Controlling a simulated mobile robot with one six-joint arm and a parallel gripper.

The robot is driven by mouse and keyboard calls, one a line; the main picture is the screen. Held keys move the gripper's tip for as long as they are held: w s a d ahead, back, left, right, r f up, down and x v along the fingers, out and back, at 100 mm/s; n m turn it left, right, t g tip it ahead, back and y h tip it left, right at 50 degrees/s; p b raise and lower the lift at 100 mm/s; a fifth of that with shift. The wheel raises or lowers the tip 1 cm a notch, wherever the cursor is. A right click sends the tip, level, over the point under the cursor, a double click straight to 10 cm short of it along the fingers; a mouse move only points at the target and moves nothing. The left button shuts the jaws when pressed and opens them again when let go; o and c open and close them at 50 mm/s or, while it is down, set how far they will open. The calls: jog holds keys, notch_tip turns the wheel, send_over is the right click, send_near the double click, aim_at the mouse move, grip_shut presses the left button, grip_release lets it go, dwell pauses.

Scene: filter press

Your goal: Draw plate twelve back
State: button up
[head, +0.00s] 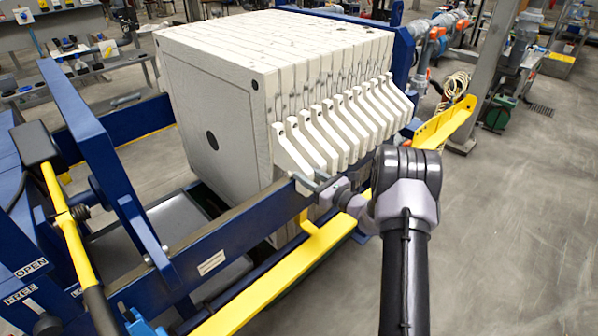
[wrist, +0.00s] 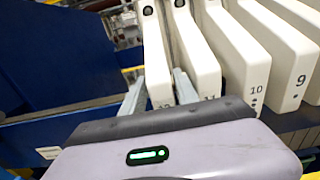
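Plate twelve is the front plate of the white stack, with a big flat face (head: 210,115) and a dark round hole. In the wrist view its handle (wrist: 154,50) carries a partly hidden 12. My gripper (head: 312,187) is at the lower end of this handle. In the wrist view the two grey fingers of my gripper (wrist: 159,92) stand on either side of it, the right one between plates twelve and eleven. I cannot tell whether the fingers press on the handle. Plate twelve still stands against plate eleven (wrist: 195,50).
Plates ten (wrist: 238,60) and nine (wrist: 283,50) follow close behind. A blue side rail (head: 225,235) runs under the handles. Left of the stack is an open gap, then a blue upright frame (head: 100,150). A yellow bar (head: 270,285) lies along the near side.

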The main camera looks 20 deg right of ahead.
aim_at(299, 170)
jog(key=shift+x, duration=1.8)
jog(key=shift+c, duration=0.5)
grip_shut()
